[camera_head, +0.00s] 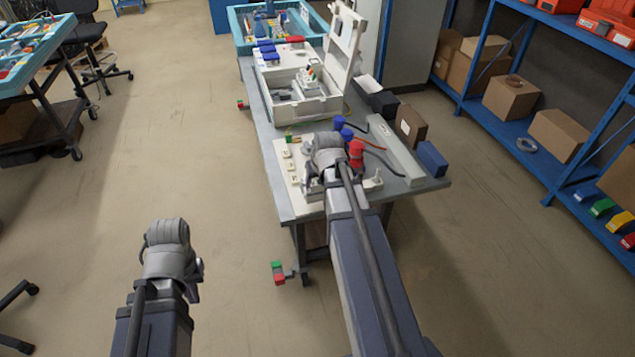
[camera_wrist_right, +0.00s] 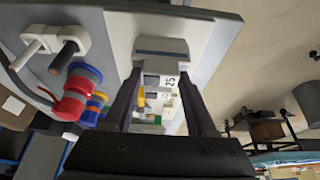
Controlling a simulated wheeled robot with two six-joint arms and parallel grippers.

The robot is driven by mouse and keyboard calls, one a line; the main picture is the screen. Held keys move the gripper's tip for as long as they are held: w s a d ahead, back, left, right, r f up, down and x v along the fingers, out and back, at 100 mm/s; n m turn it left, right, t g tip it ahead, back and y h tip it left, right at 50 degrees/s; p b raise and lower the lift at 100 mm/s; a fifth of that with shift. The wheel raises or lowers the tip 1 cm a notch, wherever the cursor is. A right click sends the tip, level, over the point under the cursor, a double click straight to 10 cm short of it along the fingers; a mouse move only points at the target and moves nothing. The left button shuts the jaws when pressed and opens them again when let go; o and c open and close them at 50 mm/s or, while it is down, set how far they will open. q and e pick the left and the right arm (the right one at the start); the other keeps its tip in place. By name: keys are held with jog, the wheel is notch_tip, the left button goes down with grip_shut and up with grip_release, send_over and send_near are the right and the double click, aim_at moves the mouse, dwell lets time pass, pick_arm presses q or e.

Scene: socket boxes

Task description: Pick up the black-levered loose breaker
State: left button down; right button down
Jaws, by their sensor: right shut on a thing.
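In the right wrist view my right gripper (camera_wrist_right: 161,76) is shut on a small white and grey breaker (camera_wrist_right: 163,68) with a "25" marking on its side. The breaker is over or on a white panel (camera_wrist_right: 118,32); I cannot tell whether it touches the panel. Its lever colour is not clear. In the head view my right gripper (camera_head: 312,184) is low over the near end of the workbench, and my wrist hides the breaker. My left gripper (camera_head: 191,288) hangs over the floor at the lower left, away from the bench; its fingers are too small to read.
An open white socket box (camera_head: 298,102) stands on the grey workbench (camera_head: 262,128), its lid raised. Red (camera_head: 356,150) and blue (camera_head: 339,122) plugs, a grey trunking length (camera_head: 398,150) and a blue block (camera_head: 432,158) lie around my right wrist.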

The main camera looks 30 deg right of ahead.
notch_tip(320, 180, up, 8)
jog(key=p, duration=0.7)
jog(key=shift+r+p, duration=0.25)
jog(key=shift+p, duration=0.05)
jog(key=shift+f, duration=0.1)
